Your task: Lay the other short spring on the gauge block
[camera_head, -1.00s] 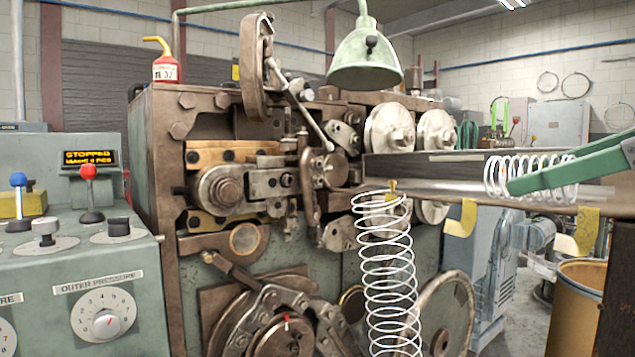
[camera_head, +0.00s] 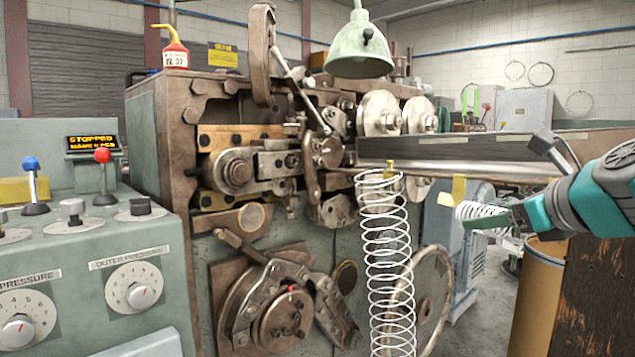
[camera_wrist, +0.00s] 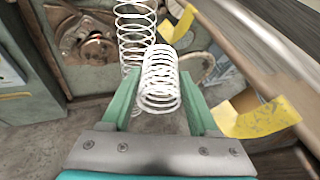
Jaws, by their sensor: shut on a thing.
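My gripper (camera_head: 497,220), with green fingers, is shut on a short white spring (camera_head: 476,212) at the right of the head view. The spring is held clear of the machine, below the front edge of the metal trough (camera_head: 450,172). In the wrist view the short spring (camera_wrist: 160,78) sits between the two fingers. A long white spring (camera_head: 388,265) hangs from the machine to the left of the gripper; it also shows in the wrist view (camera_wrist: 134,28). I cannot make out a gauge block in either view.
Yellow tabs (camera_head: 458,188) hang along the trough's underside; a large one (camera_wrist: 258,117) is close to the right finger in the wrist view. A tan drum (camera_head: 535,295) stands below my arm. The control panel (camera_head: 85,260) is at left.

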